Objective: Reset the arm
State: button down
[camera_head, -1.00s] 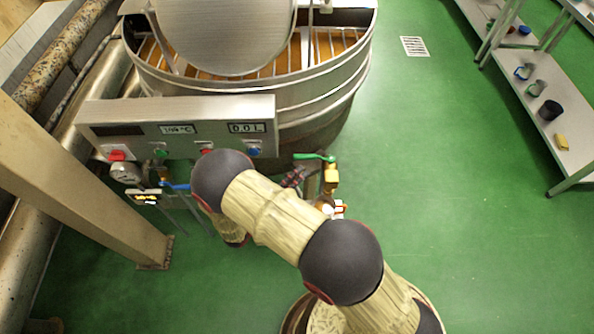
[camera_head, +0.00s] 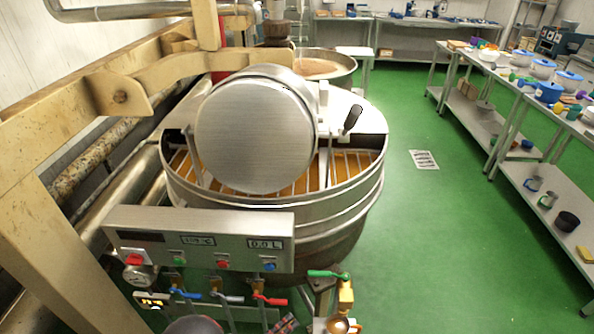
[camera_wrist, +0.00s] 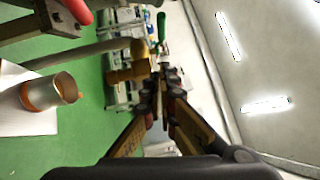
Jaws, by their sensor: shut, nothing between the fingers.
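A green-handled valve (camera_head: 330,274) and several coloured levers (camera_head: 270,300) stick out under the panel. A beige frame (camera_head: 50,230) stands at the left. Shelves with pots (camera_head: 540,185) line the right. A metal cup (camera_wrist: 50,92) shows at left in the wrist view.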

jog(key=s+d+f+m+g, duration=0.1)
jog(key=s+d+m+g, duration=0.7)
jog(key=m, duration=0.6)
notch_tip(320, 180, up, 22)
jog(key=s+d+m+g+y, duration=0.1)
jog(key=m+g+y, duration=0.2)
jog(key=m+y, duration=0.6)
jog(key=s+d+r+m+g+y, duration=0.15)
jog(key=m+y, duration=0.35)
jog(key=m, duration=0.8)
jog(key=s+d+r+m+t+y, duration=0.1)
jog(key=d+r+m+t, duration=0.4)
jog(key=d+r, duration=0.6)
notch_tip(320, 180, up, 3)
jog(key=shift+s+d+r+m, duration=0.1)
jog(key=shift+s+d+m, duration=0.1)
jog(key=shift+m, duration=0.5)
